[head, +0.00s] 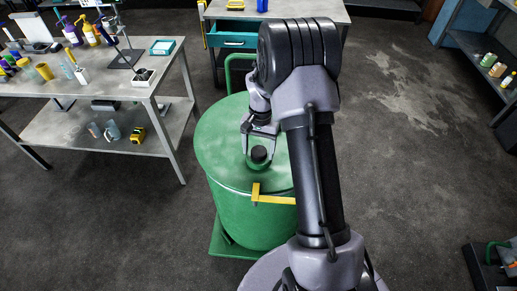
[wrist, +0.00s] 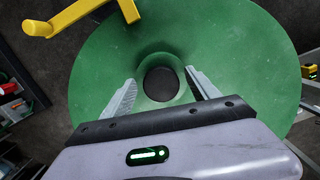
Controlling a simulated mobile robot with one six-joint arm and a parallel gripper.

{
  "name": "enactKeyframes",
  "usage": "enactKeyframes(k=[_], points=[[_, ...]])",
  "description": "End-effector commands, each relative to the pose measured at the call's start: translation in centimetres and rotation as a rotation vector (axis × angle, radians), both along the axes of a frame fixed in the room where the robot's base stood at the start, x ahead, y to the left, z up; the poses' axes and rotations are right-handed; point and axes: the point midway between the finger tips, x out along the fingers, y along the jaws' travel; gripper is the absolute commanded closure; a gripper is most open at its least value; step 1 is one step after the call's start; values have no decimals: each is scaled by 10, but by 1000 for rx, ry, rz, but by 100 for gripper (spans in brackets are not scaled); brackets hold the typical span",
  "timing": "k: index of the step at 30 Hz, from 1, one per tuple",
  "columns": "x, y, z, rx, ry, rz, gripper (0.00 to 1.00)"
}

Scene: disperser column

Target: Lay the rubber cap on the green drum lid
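The green drum lid (head: 222,150) tops a green drum and fills much of the wrist view (wrist: 100,60). A small black round cap (head: 258,154), apparently the rubber cap, is at the lid's middle, on or just above a raised green collar. It also shows as a dark disc in the wrist view (wrist: 161,84). My gripper (head: 260,150) points down over the lid, its fingers on either side of the cap. In the wrist view my gripper (wrist: 161,88) is open, with a visible gap between each finger and the cap.
A yellow bar (head: 272,198) sticks out at the lid's front edge. A green pipe (head: 236,62) rises behind the drum. A grey bench (head: 110,85) with bottles and tools stands left, and a table with a teal drawer (head: 232,40) behind. The floor at right is open.

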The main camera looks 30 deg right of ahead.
Motion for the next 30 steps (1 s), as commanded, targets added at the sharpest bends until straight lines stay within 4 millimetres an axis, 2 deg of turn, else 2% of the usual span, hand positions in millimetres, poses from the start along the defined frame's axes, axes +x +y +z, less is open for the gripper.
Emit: enactKeyframes(k=[8, 10, 14, 18, 21, 26, 29, 30], points=[[0, 0, 1, 0, 0, 0, 29], [0, 0, 9, 0, 0, 0, 29], [3, -2, 40, -1, -3, -1, 29], [6, -6, 83, -1, -4, -1, 29], [8, -8, 107, 0, -3, 0, 29], [9, -10, 129, 0, -1, 0, 29], [6, -1, 152, -4, -30, 17, 29], [1, 10, 172, -9, -59, 34, 29]])
